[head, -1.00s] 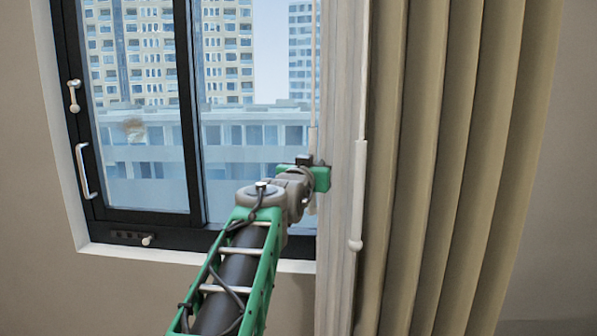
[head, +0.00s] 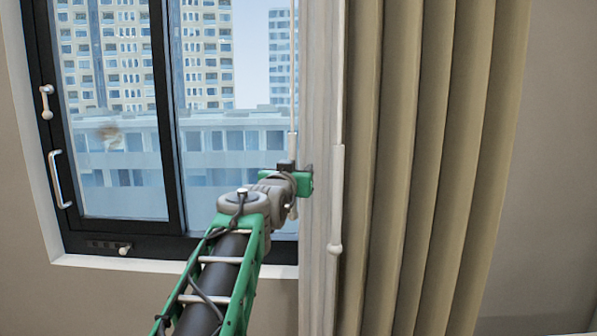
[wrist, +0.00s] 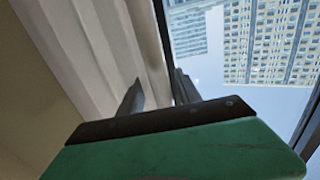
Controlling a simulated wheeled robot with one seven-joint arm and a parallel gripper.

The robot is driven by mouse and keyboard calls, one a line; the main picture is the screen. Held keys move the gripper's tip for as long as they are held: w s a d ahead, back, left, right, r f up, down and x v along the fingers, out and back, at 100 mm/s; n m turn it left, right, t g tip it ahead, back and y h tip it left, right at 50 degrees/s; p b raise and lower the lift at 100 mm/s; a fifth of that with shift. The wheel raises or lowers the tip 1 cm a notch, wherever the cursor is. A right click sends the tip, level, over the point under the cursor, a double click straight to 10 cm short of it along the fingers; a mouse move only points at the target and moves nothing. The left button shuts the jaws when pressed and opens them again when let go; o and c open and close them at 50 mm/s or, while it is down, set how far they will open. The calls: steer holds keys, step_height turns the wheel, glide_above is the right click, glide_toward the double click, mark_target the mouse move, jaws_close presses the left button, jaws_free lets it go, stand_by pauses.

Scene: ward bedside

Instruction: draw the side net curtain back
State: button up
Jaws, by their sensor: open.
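The net curtain (head: 320,230) is a pale, narrow, gathered strip hanging at the right side of the window, beside the beige drape. It also fills the upper left of the wrist view (wrist: 85,45). A thin white wand (head: 293,110) hangs at its left edge, partly hidden behind my gripper. A second wand (head: 337,190) with a knobbed end hangs at its right edge. My gripper (head: 304,182) is at the curtain's left edge, its fingertips hard to see from the head. In the wrist view the two fingers (wrist: 157,90) are apart, close to the curtain's edge; contact cannot be told.
A heavy beige drape (head: 420,170) hangs in folds to the right. The dark-framed window (head: 160,130) has a white handle (head: 58,180) and latches at the left. The window sill (head: 175,265) runs below. Bare wall is at far right.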

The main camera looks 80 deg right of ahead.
steer(key=a+b, duration=0.1)
steer(key=a, duration=0.6)
steer(key=shift+a, duration=0.35)
steer(key=shift+w, duration=0.1)
